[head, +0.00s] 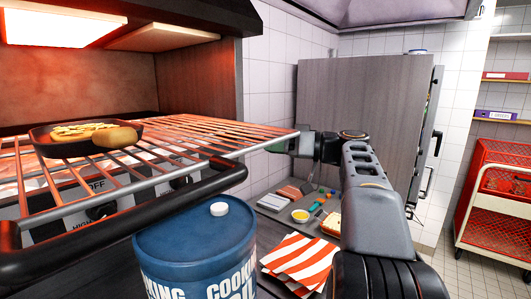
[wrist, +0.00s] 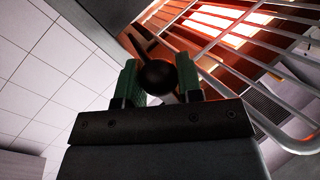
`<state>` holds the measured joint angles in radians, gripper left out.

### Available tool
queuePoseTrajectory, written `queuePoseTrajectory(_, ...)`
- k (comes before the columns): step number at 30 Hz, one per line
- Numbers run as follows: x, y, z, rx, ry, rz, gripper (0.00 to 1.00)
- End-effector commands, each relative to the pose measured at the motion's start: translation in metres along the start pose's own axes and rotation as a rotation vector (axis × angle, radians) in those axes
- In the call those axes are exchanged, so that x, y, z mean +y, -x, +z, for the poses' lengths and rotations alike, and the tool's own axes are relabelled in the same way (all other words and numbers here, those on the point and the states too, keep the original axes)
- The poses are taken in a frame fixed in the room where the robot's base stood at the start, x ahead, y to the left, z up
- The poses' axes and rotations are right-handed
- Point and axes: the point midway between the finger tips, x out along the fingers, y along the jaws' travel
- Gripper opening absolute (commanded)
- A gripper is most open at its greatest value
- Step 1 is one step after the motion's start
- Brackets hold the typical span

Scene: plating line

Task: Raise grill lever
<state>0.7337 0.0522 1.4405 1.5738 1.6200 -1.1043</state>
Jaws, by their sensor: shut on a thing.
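The grill lever ends in a round black knob (wrist: 158,76), with a dark rod running up and left behind it in the wrist view. My gripper (wrist: 158,80) has its two green fingers on either side of the knob and is shut on it. In the head view my gripper (head: 280,145) is at the far right corner of the grill rack (head: 231,141). The knob and the lever are hidden there.
A dark pan (head: 45,148) with food sits on the rack under the glowing heater (head: 65,27). A black bar handle (head: 130,216) runs along the rack's front. A blue cooking-oil drum (head: 197,245) stands below, beside striped paper (head: 300,262) and small containers.

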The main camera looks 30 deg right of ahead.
Motion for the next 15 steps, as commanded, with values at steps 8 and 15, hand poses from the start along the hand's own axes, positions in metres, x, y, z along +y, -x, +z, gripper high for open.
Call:
queuePoseTrajectory(8, -0.0031, -0.0065, -0.0017, 0.001, 0.005, -0.012, 0.40)
queuePoseTrajectory(15, -0.0030, -0.0085, 0.0001, -0.004, 0.002, -0.016, 0.58)
